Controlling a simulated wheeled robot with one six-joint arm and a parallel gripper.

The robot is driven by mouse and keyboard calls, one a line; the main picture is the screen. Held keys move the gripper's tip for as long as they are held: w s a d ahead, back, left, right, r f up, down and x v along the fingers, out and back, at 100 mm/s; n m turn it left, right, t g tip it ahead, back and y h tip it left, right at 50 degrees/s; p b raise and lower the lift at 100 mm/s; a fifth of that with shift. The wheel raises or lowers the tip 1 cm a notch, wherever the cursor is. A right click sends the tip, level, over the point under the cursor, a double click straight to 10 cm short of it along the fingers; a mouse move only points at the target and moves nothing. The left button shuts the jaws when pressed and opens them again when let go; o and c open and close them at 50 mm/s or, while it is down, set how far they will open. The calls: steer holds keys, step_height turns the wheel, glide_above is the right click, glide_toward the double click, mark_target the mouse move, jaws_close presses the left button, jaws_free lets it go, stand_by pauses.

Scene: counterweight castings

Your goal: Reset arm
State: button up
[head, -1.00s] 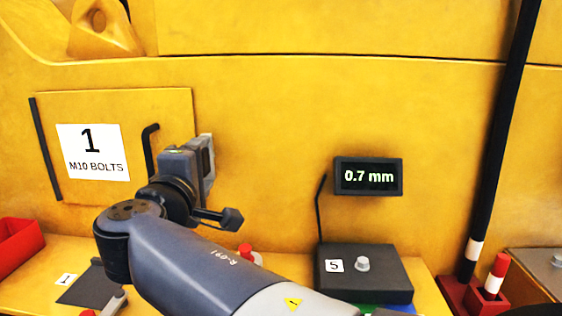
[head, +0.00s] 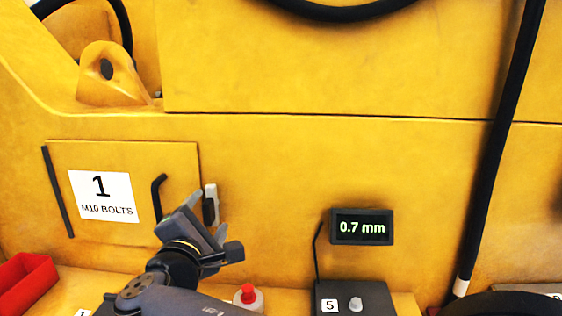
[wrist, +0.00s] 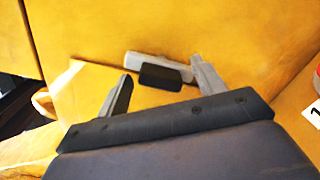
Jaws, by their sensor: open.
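My gripper (head: 204,215) is in front of the yellow casting wall, just right of the hatch door labelled "1 M10 BOLTS" (head: 150,205). In the wrist view my gripper (wrist: 158,84) is open, its two grey fingers spread wide with nothing held between them. Beyond the fingertips is a grey and black latch-like block (wrist: 165,72) on the yellow surface. The same block (head: 210,204) shows in the head view at the door's right edge. I cannot tell whether a finger touches it. The door looks flush with the wall.
A black door handle (head: 157,197) stands out close to my gripper. A display reading 0.7 mm (head: 362,227) rises behind a dark box marked 5 (head: 370,297). A red bin (head: 27,283) is at left, a red-capped bottle (head: 247,297) below my gripper. A black pole (head: 497,150) is at right.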

steer(key=shift+a+r+n+p, duration=0.15)
steer(key=shift+n+p, duration=1.6)
steer(key=shift+p, duration=1.2)
steer(key=shift+d+r+n+p, duration=0.15)
steer(key=shift+n+p, duration=1.6)
steer(key=shift+p, duration=1.2)
steer(key=n+p, duration=0.3)
steer(key=p, duration=0.2)
steer(key=shift+a+p, duration=0.15)
steer(key=shift+p, duration=0.25)
steer(key=shift+f+n+p, duration=0.1)
steer(key=shift+n+p, duration=0.35)
steer(key=shift+n, duration=0.05)
steer(key=shift+f+n, duration=0.15)
steer(key=shift+n, duration=0.15)
